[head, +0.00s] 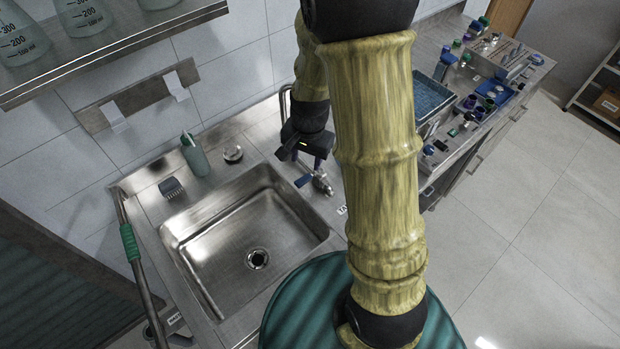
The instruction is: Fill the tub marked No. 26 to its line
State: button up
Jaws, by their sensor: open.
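My gripper (312,161) points down beside the right rim of the steel sink (205,275). It is open, with nothing seen between its fingers. Just below it is a metal tap fitting (322,184) with a blue lever (303,181); I cannot tell whether the fingers touch it. My arm hides part of the counter and whatever is behind it. A tub with blue-grey contents (432,97) stands on the right-hand counter, partly behind my arm. No mark reading No. 26 and no fill line can be made out. The sink looks empty, with its drain uncovered.
A green bottle (195,158), a dark brush (171,188) and a small metal fitting (233,154) stand behind the sink. A shelf (110,48) with glass flasks overhangs at upper left. Many small items crowd the right counter (480,160). The floor at right is clear.

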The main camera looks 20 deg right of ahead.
jog(key=s+r+n+t+b, duration=0.1)
jog(key=s+r+n+b, duration=0.2)
jog(key=s+n, duration=0.5)
jog(key=shift+s+d+r, duration=0.15)
jog(key=shift+s+r, duration=0.1)
jog(key=shift+s, duration=0.75)
jog(key=shift+c, duration=1)
